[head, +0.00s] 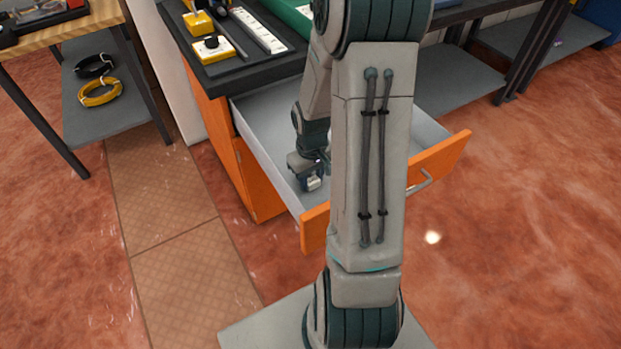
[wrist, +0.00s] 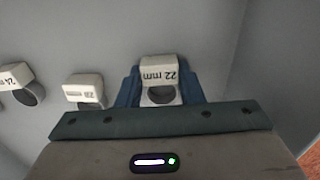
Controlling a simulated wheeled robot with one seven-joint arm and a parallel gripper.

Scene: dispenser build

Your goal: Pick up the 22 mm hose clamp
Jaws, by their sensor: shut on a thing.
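The 22 mm hose clamp (wrist: 159,70) has a pale block with a "22 mm" label, upside down in the wrist view, and a grey ring below it. My gripper (wrist: 161,88) is shut on it, with a blue finger on either side. In the head view, my gripper (head: 309,172) is down inside the open drawer (head: 270,138), with a small pale piece (head: 313,184) at its fingertips. Most of the drawer's right part is hidden behind my arm. I cannot tell whether the clamp touches the drawer floor.
Two more clamps lie to the left in the wrist view: a middle one (wrist: 83,88) whose label is hard to read, and one marked 24 (wrist: 15,76). The orange drawer front (head: 440,160) and grey walls surround my gripper. A black worktop (head: 240,68) stands above.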

